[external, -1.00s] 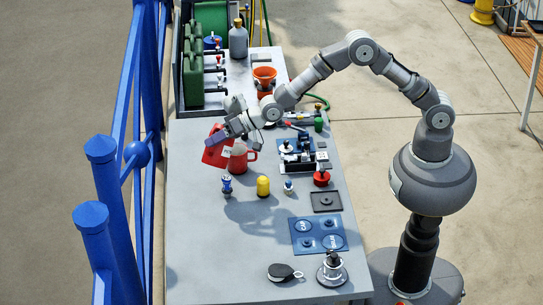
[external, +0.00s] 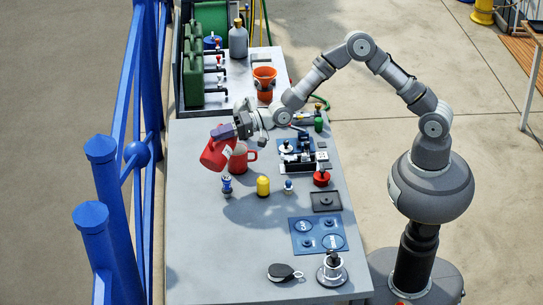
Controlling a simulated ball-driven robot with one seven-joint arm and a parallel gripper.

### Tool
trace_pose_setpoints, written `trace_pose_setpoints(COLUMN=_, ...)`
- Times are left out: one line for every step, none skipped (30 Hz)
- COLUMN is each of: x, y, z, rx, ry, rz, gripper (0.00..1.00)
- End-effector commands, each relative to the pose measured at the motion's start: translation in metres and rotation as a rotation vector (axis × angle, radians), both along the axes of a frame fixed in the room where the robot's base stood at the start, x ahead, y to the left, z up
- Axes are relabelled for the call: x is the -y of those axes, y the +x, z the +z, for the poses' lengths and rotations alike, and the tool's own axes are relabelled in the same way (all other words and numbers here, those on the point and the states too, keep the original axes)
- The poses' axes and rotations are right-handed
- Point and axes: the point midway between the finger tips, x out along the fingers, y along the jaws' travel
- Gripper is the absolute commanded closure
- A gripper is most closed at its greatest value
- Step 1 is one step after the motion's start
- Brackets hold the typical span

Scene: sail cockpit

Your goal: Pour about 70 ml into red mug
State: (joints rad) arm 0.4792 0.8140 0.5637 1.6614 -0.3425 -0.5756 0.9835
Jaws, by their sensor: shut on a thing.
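The red mug (external: 240,163) stands upright on the grey worktop, with its handle to the right. Its upper inside looks pale; I cannot tell the liquid level. My gripper (external: 223,132) is shut on a red jug (external: 213,155) and holds it tilted, just left of the mug and above the worktop. The jug's lower end hangs down to the left and its upper part is close to the mug's rim. I cannot tell whether they touch. No stream of liquid shows.
A blue-topped piece (external: 226,184), a yellow capsule-shaped piece (external: 263,186) and a small white-and-blue piece (external: 288,186) stand in front of the mug. A black device (external: 297,155) is to its right. Blue railing (external: 102,150) runs along the left. The front left worktop is clear.

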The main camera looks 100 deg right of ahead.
Motion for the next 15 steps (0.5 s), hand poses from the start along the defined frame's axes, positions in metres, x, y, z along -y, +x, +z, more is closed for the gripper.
trace_pose_setpoints(x=0.0009, y=-0.0002, z=-0.0005, rx=0.004, ry=0.005, rz=-0.001, gripper=1.00)
trace_pose_setpoints(x=0.0012, y=-0.0004, z=-0.0007, rx=0.005, ry=0.009, rz=0.000, gripper=1.00)
trace_pose_setpoints(x=0.0016, y=-0.0006, z=-0.0008, rx=0.008, ry=0.015, rz=0.000, gripper=1.00)
trace_pose_setpoints(x=0.0018, y=-0.0008, z=-0.0007, rx=0.010, ry=0.018, rz=-0.001, gripper=1.00)
trace_pose_setpoints(x=0.0022, y=-0.0009, z=-0.0007, rx=0.012, ry=0.022, rz=-0.001, gripper=1.00)
trace_pose_setpoints(x=0.0031, y=-0.0012, z=-0.0006, rx=0.017, ry=0.028, rz=-0.002, gripper=1.00)
trace_pose_setpoints(x=0.0035, y=-0.0015, z=-0.0006, rx=0.019, ry=0.033, rz=-0.002, gripper=1.00)
trace_pose_setpoints(x=0.0040, y=-0.0018, z=-0.0007, rx=0.022, ry=0.037, rz=-0.002, gripper=1.00)
trace_pose_setpoints(x=0.0045, y=-0.0022, z=-0.0007, rx=0.025, ry=0.042, rz=-0.002, gripper=1.00)
trace_pose_setpoints(x=0.0049, y=-0.0024, z=-0.0008, rx=0.028, ry=0.046, rz=-0.001, gripper=1.00)
trace_pose_setpoints(x=0.0051, y=-0.0027, z=-0.0009, rx=0.030, ry=0.050, rz=-0.001, gripper=1.00)
trace_pose_setpoints(x=0.0053, y=-0.0031, z=-0.0008, rx=0.034, ry=0.057, rz=-0.001, gripper=1.00)
trace_pose_setpoints(x=0.0057, y=-0.0034, z=-0.0008, rx=0.037, ry=0.062, rz=-0.001, gripper=1.00)
trace_pose_setpoints(x=0.0061, y=-0.0037, z=-0.0007, rx=0.040, ry=0.066, rz=-0.001, gripper=1.00)
trace_pose_setpoints(x=0.0075, y=-0.0042, z=-0.0010, rx=0.044, ry=0.073, rz=-0.001, gripper=1.00)
